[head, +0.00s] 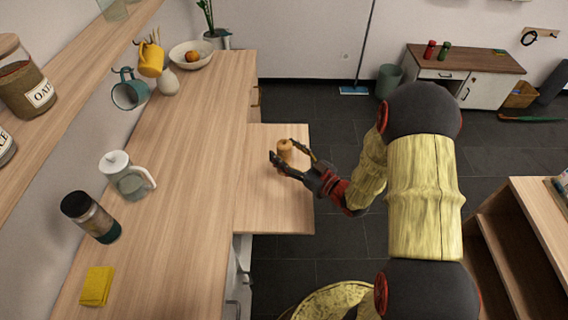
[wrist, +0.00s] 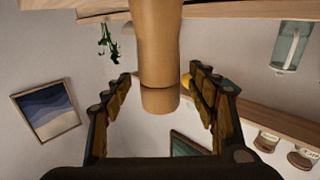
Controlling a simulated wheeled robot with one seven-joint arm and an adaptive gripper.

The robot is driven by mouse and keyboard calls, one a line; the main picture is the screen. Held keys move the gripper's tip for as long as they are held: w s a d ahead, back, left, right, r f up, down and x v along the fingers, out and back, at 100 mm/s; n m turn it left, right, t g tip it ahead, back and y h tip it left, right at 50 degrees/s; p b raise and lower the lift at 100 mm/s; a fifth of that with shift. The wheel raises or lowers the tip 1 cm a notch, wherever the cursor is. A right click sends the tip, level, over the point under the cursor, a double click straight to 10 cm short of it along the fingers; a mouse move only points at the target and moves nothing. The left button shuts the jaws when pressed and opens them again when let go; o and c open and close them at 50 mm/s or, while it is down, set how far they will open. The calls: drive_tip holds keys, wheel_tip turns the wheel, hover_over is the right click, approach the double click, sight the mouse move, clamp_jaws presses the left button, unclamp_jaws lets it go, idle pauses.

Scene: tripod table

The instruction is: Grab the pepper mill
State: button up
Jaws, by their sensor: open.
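The pepper mill (head: 284,149) is a light brown wooden piece standing on the lower wooden board beside the long counter in the head view. In the wrist view, which looks upside down, the pepper mill (wrist: 158,55) comes down from the top edge through the middle. My gripper (head: 281,150) is open, with one finger on each side of the mill. In the wrist view, my gripper (wrist: 160,75) shows a gap between each finger and the mill. The mill's other end is cut off by the top of that view.
The wooden board (head: 270,205) is otherwise bare. On the long counter (head: 185,185) stand a white-lidded pitcher (head: 127,176), a dark-lidded jar (head: 91,216), a yellow cloth (head: 97,286) and a bowl (head: 191,55). Mugs hang on the wall above. A shelf unit (head: 530,230) stands at right.

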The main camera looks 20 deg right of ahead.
drive_tip(key=shift+w+a, duration=0.2)
drive_tip(key=shift+w, duration=0.2)
drive_tip(key=shift+c, duration=0.7)
clamp_jaws()
